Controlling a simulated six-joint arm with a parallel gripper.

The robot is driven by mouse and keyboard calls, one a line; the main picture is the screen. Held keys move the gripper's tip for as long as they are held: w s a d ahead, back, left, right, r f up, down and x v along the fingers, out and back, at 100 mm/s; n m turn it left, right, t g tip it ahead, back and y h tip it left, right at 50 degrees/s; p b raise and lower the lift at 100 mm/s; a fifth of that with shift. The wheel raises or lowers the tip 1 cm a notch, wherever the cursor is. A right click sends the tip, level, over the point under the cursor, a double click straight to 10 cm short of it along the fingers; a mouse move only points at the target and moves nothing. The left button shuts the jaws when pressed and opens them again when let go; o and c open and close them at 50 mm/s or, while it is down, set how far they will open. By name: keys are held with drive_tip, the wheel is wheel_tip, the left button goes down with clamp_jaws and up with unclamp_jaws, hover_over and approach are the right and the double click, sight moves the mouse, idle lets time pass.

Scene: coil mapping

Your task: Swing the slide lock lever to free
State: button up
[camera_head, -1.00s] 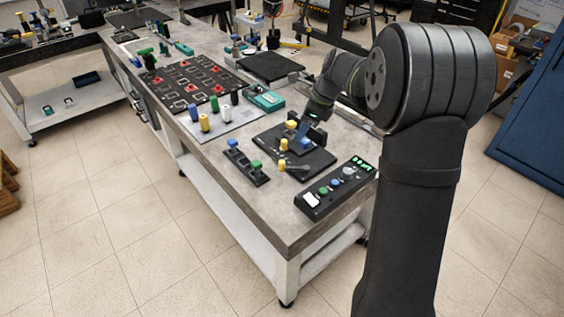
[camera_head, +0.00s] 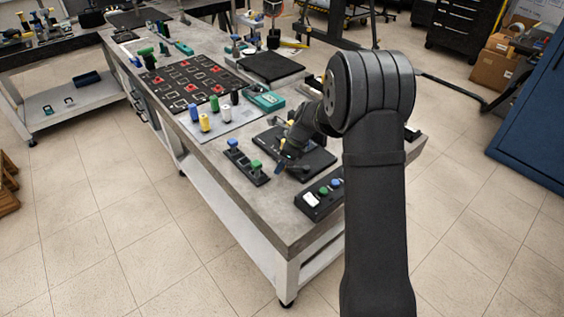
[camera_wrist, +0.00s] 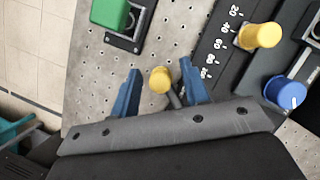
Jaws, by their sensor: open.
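The slide lock lever is a short grey arm with a yellow knob (camera_wrist: 160,79) at its end. In the wrist view the knob shows between my gripper's (camera_wrist: 160,68) two blue fingers, with a gap to each side. My gripper is open and is not closed on the knob. In the head view my gripper (camera_head: 279,166) is low at the left front edge of the black slide unit (camera_head: 318,161), and my wrist hides much of the lever there. A second yellow knob (camera_wrist: 260,35) stands beside a scale printed with numbers.
A blue knob (camera_wrist: 286,93) is to the right in the wrist view. A green-topped switch (camera_wrist: 110,12) is at upper left, close to my left finger. A control box with coloured buttons (camera_head: 318,196) stands at the bench's front edge. Perforated plate lies around the knob.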

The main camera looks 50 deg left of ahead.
drive_tip(key=shift+c, duration=0.4)
clamp_jaws()
drive_tip(key=shift+s+d, duration=0.1)
drive_tip(key=shift+s+d+n+g+h, duration=0.2)
drive_tip(key=shift+d+n, duration=0.15)
drive_tip(key=shift+n, duration=0.3)
drive_tip(key=shift+s+d+n+g+h, duration=0.2)
drive_tip(key=shift+d+n, duration=0.15)
drive_tip(key=shift+n, duration=0.3)
drive_tip(key=d+n, duration=0.1)
drive_tip(key=n+h, duration=0.1)
drive_tip(key=shift+s+d+n, duration=0.3)
drive_tip(key=shift+d+n, duration=0.05)
drive_tip(key=shift+n, duration=0.05)
drive_tip(key=d+n+g+h, duration=0.1)
drive_tip(key=d+n, duration=0.1)
drive_tip(key=n, duration=0.1)
drive_tip(key=shift+s+d, duration=0.1)
drive_tip(key=shift+d, duration=0.05)
drive_tip(key=shift+d+n+h, duration=0.5)
drive_tip(key=shift+d+n, duration=0.3)
drive_tip(key=shift+n, duration=0.5)
